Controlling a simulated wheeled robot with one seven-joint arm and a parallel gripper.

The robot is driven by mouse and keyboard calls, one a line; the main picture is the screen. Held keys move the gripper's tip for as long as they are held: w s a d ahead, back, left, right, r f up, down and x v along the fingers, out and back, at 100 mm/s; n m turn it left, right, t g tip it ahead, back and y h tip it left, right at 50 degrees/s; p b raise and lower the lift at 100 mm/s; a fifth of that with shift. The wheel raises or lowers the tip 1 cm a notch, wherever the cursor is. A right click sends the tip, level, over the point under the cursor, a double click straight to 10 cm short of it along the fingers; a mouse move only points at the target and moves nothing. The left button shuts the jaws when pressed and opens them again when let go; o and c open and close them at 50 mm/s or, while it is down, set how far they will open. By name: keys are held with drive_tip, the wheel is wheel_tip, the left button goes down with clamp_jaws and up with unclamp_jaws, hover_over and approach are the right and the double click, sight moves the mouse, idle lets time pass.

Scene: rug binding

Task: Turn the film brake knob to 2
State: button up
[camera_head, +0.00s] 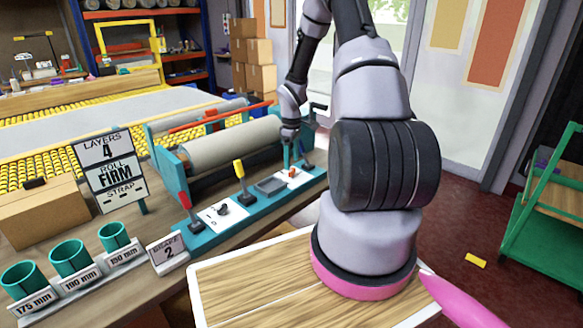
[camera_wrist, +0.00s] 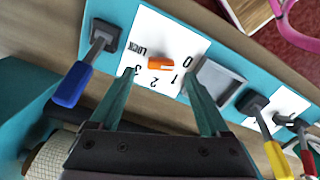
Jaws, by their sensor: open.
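The film brake knob is a small orange knob (camera_wrist: 160,64) on a white dial plate (camera_wrist: 146,40) marked LOCK, 0, 1, 2 and 3. Its long side lies roughly across the wrist picture; I cannot tell which number it points to. In the head view the orange knob (camera_head: 292,172) is at the right end of the teal control panel (camera_head: 262,203). My gripper (camera_wrist: 158,76) is open, with its two teal fingertips on either side of the knob's near edge, apart from it. In the head view my gripper (camera_head: 293,160) hangs over the dial plate. A sign (camera_head: 168,252) reads BRAKE 2.
A blue-handled lever (camera_wrist: 73,84) stands left of the dial in the wrist view, and a grey tray (camera_wrist: 217,80) and a yellow-handled lever (camera_wrist: 277,158) to the right. A large roller (camera_head: 232,142) lies behind the panel. A wooden tabletop (camera_head: 260,290) is in front.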

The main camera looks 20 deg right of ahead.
sight(292, 169)
drive_tip(key=shift+f, duration=1.85)
clamp_jaws()
